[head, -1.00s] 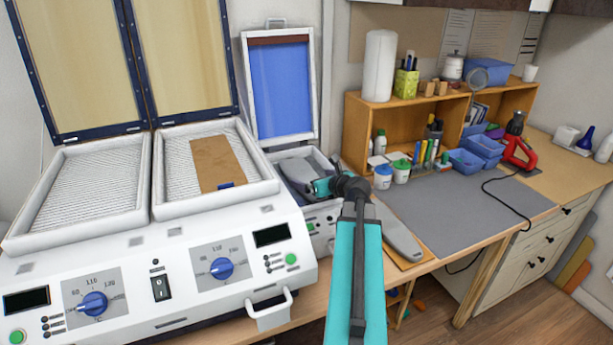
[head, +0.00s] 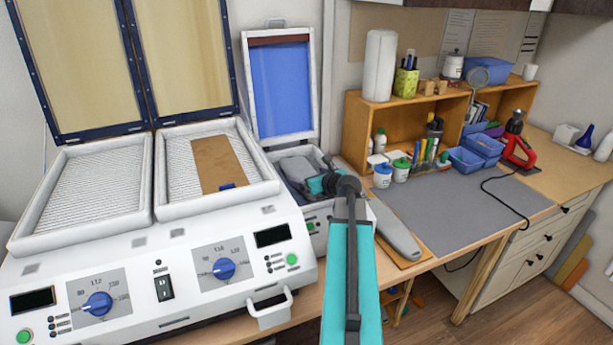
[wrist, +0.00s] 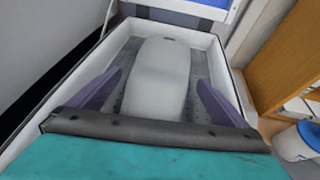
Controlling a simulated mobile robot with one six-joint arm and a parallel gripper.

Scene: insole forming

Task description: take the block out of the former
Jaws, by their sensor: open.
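The former (head: 310,195) is the small white machine with a raised blue-lined lid (head: 282,85), standing open to the right of the large heater. The block (wrist: 160,78) is a pale grey, foot-shaped form lying inside the former's tray, seen lengthwise in the wrist view. It also shows partly in the head view (head: 296,167), with its near part hidden by my gripper. My gripper (wrist: 158,95) is open, its two purple fingers down in the tray, one on each side of the block. I see gaps between the fingers and the block.
The large two-bay heater (head: 150,230) stands left, lids up, with a brown sheet (head: 218,163) in its right bay. A second grey form (head: 395,230) lies on a board right of my arm. A grey mat (head: 465,205) is mostly clear. Shelves (head: 360,130) stand behind.

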